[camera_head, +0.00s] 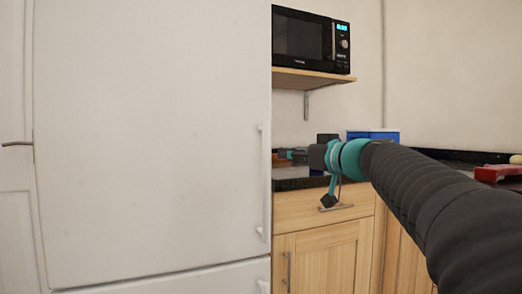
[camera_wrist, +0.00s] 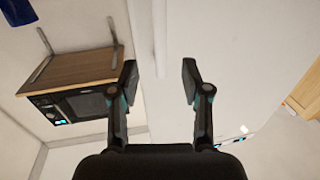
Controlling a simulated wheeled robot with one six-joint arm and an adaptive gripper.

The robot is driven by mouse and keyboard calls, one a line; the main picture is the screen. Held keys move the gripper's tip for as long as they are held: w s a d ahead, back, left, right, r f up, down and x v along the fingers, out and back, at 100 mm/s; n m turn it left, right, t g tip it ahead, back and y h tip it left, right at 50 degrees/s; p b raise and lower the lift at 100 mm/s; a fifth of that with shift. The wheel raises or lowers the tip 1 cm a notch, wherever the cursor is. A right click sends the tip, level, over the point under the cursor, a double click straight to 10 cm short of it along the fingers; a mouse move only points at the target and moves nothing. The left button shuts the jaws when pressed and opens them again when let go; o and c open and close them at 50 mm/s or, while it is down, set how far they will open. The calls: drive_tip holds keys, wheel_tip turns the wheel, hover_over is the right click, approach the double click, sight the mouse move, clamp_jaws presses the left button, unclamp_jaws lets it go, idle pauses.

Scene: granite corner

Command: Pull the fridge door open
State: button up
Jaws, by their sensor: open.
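The white fridge door (camera_head: 150,140) fills the left of the head view and looks shut. Its slim white vertical handle (camera_head: 263,185) runs along the door's right edge. My gripper (camera_head: 290,155) is just right of the handle, reaching in from the right, partly hidden by my wrist. In the wrist view, my gripper (camera_wrist: 159,72) is open, with its two fingers apart and nothing clasped. A pale strip that looks like the handle (camera_wrist: 159,35) lies in line with the gap between the fingertips. I cannot tell how deep it sits between them. The door (camera_wrist: 235,60) is to its right.
A black microwave (camera_head: 310,40) sits on a wooden shelf (camera_head: 305,79) above the counter. Wooden cabinets (camera_head: 325,255) stand right of the fridge. A blue box (camera_head: 385,135) and a red object (camera_head: 497,173) are on the dark counter. A lower fridge door (camera_head: 180,282) is below.

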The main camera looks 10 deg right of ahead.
sight(268, 150)
drive_tip(key=p+x, duration=0.2)
drive_tip(key=x, duration=0.9)
drive_tip(key=shift+w+a+f+p, duration=0.1)
drive_tip(key=shift+w+a+p, duration=0.05)
drive_tip(key=shift+w+p, duration=0.2)
drive_tip(key=shift+s, duration=0.1)
clamp_jaws()
